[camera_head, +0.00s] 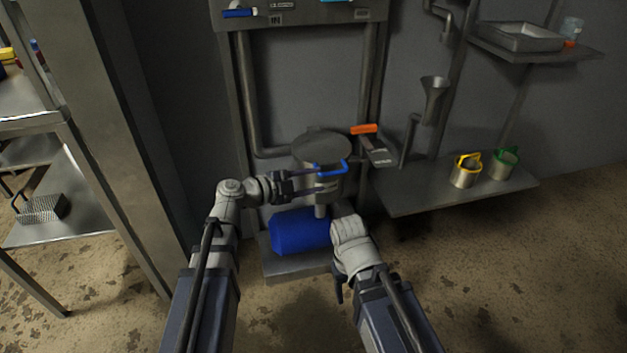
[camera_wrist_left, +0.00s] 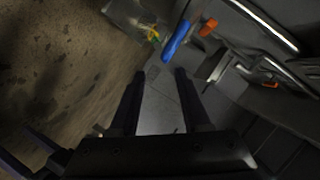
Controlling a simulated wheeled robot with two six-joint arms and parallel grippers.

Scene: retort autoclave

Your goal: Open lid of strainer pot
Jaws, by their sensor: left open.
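The strainer pot stands in the middle of the head view, with a round grey lid (camera_head: 318,146) on top that looks closed. A blue handle (camera_head: 331,168) sticks out at its front edge. My left gripper (camera_head: 311,181) is open, just left of and below this handle. In the left wrist view the fingers of my left gripper (camera_wrist_left: 160,75) are apart with nothing between them, and the blue handle (camera_wrist_left: 177,41) lies just beyond their tips. My right arm reaches in at the lower right, and its gripper is mostly hidden behind its wrist.
A blue cylinder (camera_head: 297,231) lies below the pot. An orange handle (camera_head: 364,129) sits behind the lid at right. A low shelf (camera_head: 425,193) at right holds a yellow-handled cup (camera_head: 463,173) and a green-handled cup (camera_head: 503,166). A steel post (camera_head: 113,130) stands left.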

